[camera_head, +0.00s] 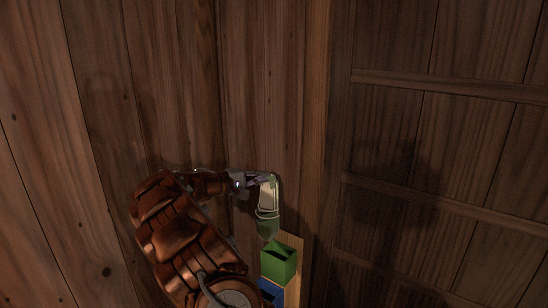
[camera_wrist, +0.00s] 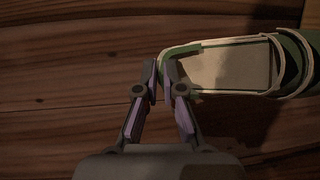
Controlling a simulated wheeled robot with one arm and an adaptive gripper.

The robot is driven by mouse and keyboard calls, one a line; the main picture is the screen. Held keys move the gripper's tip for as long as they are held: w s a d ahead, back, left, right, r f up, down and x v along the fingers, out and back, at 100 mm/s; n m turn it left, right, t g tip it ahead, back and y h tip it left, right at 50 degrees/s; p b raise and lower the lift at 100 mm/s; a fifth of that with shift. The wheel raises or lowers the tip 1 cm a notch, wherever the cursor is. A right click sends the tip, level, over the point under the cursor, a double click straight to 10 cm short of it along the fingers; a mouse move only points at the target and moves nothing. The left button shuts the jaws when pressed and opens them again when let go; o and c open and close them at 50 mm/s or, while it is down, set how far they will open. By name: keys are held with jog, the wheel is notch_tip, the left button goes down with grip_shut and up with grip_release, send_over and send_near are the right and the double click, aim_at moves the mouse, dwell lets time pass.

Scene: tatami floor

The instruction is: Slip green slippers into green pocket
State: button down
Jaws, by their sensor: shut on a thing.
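My gripper (camera_head: 266,180) is shut on the heel end of the green slippers (camera_head: 268,207). The slippers hang down from it, pale soles showing, green toes lowest. In the wrist view, my gripper (camera_wrist: 161,82) pinches the green rim at the left end of the slippers (camera_wrist: 232,66), and their strapped toe part runs off the right edge. The green pocket (camera_head: 279,262) is an open-topped box on the wall, just below and slightly right of the slippers' toes in the head view. The toes appear above its opening; I cannot tell the depth gap.
A blue pocket (camera_head: 271,290) sits below the green one, partly behind my arm. Both are on a light wooden board (camera_head: 294,243). A plank wall (camera_head: 170,90) lies behind, and a panelled wall with rails (camera_head: 440,190) stands on the right.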

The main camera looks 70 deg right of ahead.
aim_at(272, 202)
jog(key=s+d+r+p, duration=0.1)
jog(key=s+d+r, duration=0.1)
jog(key=shift+s+r, duration=0.1)
jog(key=shift+s, duration=0.25)
jog(key=shift+s+d+h, duration=0.3)
jog(key=shift+s, duration=0.05)
jog(key=shift+f, duration=6.1)
jog(key=shift+f+b, duration=3.05)
jog(key=shift+b, duration=0.7)
jog(key=c, duration=1.2)
grip_release()
jog(key=shift+w+a, duration=0.1)
jog(key=shift+a, duration=0.05)
